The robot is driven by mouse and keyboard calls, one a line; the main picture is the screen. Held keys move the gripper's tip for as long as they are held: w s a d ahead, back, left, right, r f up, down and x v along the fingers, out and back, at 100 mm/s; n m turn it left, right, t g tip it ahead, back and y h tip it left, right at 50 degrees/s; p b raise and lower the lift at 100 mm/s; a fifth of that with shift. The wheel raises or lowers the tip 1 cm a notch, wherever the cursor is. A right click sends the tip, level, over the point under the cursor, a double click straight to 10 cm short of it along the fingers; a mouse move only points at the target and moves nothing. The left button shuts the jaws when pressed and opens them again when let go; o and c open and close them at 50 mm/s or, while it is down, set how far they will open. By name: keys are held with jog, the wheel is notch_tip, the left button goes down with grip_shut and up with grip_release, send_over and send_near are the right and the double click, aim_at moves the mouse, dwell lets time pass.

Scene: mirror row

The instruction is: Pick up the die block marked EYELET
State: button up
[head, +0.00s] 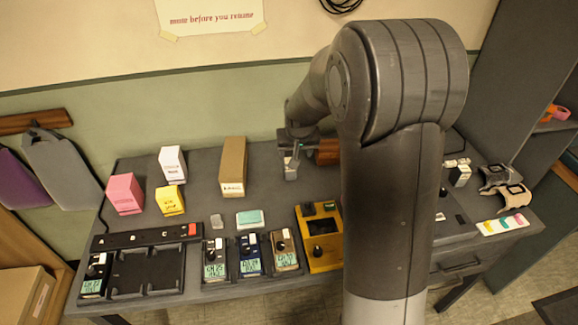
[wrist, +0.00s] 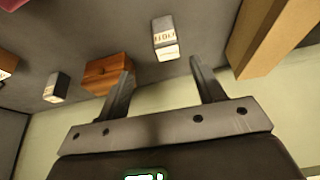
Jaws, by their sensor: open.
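A small grey block with a white lettered label (wrist: 165,38) shows in the wrist view, just beyond my fingertips and roughly between them. Its lettering is too small to read surely, so I cannot tell if it says EYELET. My gripper (wrist: 160,65) is open and empty, its two fingers apart. In the head view my gripper (head: 292,143) hangs over the back middle of the table, above a small grey block (head: 291,171). A second dark block with a white label (wrist: 56,87) is at the left of the wrist view; its marking is unreadable.
A brown wooden box (wrist: 108,72) stands close by my gripper, and a tall cardboard box (head: 233,165) on its other side. Pink (head: 125,194), yellow (head: 170,200) and white (head: 172,162) cartons stand left. Several devices line the front edge. My arm hides part of the table.

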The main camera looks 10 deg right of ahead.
jog(key=x, duration=0.7)
jog(key=shift+w+f, duration=0.25)
jog(key=shift+w, duration=0.1)
jog(key=shift+a+x, duration=0.2)
jog(key=shift+x, duration=1.1)
jog(key=shift+a+x, duration=0.2)
jog(key=shift+x, duration=1.1)
jog(key=shift+c, duration=0.5)
jog(key=c, duration=1.1)
